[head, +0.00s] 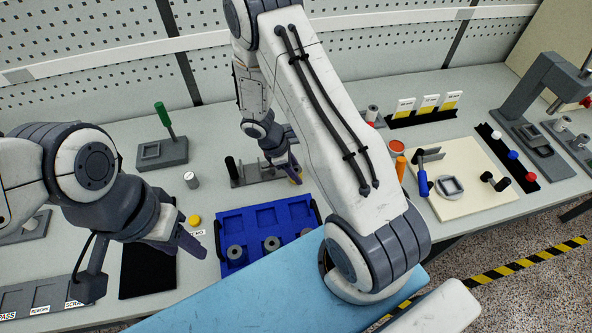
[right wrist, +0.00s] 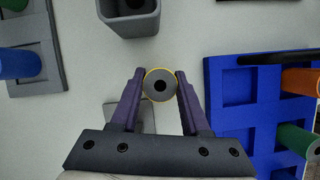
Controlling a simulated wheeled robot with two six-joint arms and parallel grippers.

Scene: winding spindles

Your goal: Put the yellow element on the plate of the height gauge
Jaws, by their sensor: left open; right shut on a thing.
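My right gripper (head: 294,172) is shut on the yellow element (head: 297,180), largely hidden by the fingers in the head view. In the right wrist view the yellow element (right wrist: 160,84) sits between the fingertips, showing a yellow rim, a grey end face and a dark centre hole. A dark stand with a black post (head: 232,168) is left of this gripper, partly hidden by my arm. At the far right stands a grey column device with an overhanging arm (head: 548,72). I cannot tell for certain which is the height gauge. My left gripper (head: 147,268) is open and empty, low at the left.
A blue tray (head: 222,228) with several elements lies in front; it also shows in the right wrist view (right wrist: 232,100). A grey hollow block (right wrist: 128,20) is beyond the fingers. A small yellow disc (head: 195,220) and a green-handled tool (head: 162,113) are left. A cream board (head: 470,205) is right.

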